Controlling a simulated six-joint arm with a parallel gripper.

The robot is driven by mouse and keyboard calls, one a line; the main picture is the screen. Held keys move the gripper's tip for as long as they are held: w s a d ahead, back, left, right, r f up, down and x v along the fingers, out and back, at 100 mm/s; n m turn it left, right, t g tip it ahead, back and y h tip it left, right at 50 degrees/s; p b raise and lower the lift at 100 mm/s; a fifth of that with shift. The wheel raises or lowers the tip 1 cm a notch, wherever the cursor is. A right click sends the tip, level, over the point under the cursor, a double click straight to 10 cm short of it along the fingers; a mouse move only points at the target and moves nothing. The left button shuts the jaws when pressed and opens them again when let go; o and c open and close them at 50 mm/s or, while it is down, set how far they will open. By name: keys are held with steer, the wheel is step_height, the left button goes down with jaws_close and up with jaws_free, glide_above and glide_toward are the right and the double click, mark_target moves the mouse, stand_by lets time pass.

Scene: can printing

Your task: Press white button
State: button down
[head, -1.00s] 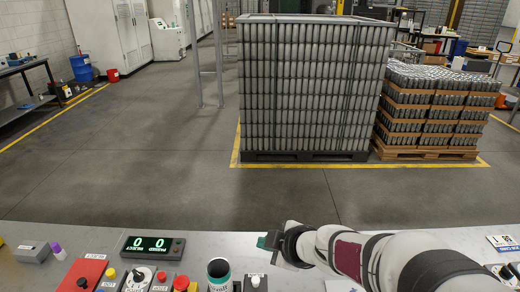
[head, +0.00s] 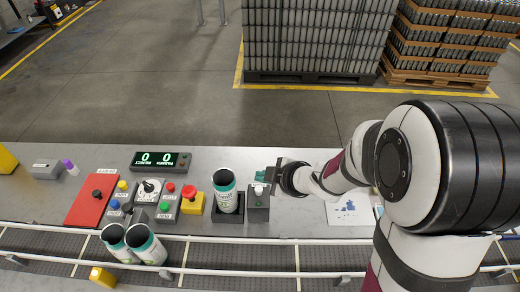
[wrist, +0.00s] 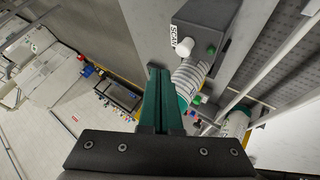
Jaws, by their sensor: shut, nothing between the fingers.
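The white button (head: 259,190) is on a small grey box (head: 258,205) right of a can in the head view. In the wrist view the white button (wrist: 185,47) stands out from the grey box (wrist: 207,28), beside a label that seems to read SCAN and a small green button. My gripper (head: 261,176) is shut and empty, its teal fingers just behind the white button in the head view. In the wrist view the closed fingertips (wrist: 159,72) are left of and below the button, with a visible gap. Contact does not show.
A white and teal can (head: 226,196) stands upright in a dark holder left of the box. Coloured buttons, a red panel (head: 92,199) and a counter display (head: 161,160) are further left.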

mark_target(258, 187)
steer(key=shift+f, duration=1.05)
steer(key=shift+f, duration=0.15)
stand_by(1.1)
steer(key=shift+f, duration=0.25)
steer(key=shift+f, duration=0.85)
stand_by(0.8)
steer(key=shift+r, duration=1.25)
steer(key=shift+r, duration=2.55)
